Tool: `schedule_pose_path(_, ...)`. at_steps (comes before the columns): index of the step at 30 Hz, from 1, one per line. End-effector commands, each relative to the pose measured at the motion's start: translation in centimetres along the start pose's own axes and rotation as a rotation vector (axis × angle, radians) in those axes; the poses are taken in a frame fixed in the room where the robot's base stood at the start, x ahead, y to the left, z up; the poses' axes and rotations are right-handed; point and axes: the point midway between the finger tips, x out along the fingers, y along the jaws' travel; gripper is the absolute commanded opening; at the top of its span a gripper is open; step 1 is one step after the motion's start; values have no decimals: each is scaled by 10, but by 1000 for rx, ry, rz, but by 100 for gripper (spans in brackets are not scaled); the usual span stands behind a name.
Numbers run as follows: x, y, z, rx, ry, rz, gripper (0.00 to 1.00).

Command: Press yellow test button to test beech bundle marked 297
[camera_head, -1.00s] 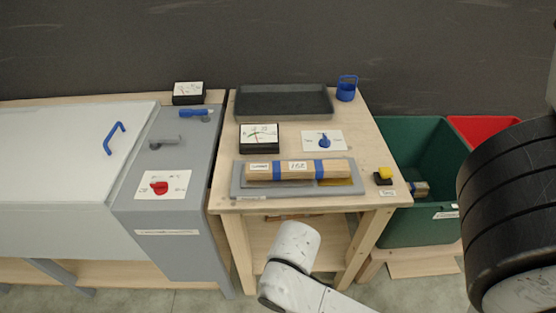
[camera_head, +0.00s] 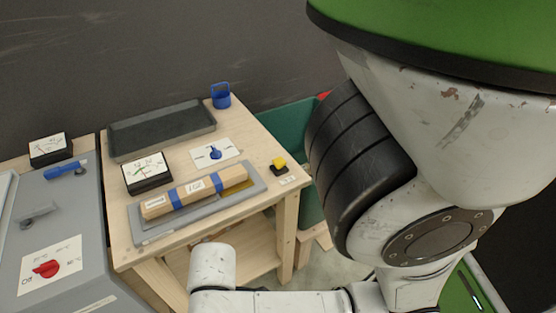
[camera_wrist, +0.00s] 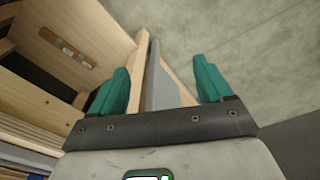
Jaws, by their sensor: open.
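The yellow test button (camera_head: 279,162) sits on a black base at the right front corner of the wooden table, with a small label before it. The beech bundle (camera_head: 205,190) has blue bands and lies on a grey plate (camera_head: 150,231) left of the button. Its white label is small and looks like 152, not 297, though I cannot be sure. My gripper (camera_wrist: 163,78) shows only in the wrist view, with two teal fingers apart and nothing between them. It faces wooden frame parts and grey floor, away from the button.
A meter (camera_head: 147,172), a blue knob on a white card (camera_head: 215,153), a dark tray (camera_head: 160,132) and a blue cup (camera_head: 221,95) stand behind the bundle. A grey cabinet (camera_head: 85,240) with a red knob is at left. A green bin (camera_head: 290,120) is right of the table.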

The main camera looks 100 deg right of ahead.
Motion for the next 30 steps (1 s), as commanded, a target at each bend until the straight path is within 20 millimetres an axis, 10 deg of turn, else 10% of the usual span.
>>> schedule_pose_path(10, 0, 0, 0, 0, 0, 0, 77)
schedule_pose_path(30, 0, 0, 0, 0, 0, 0, 13)
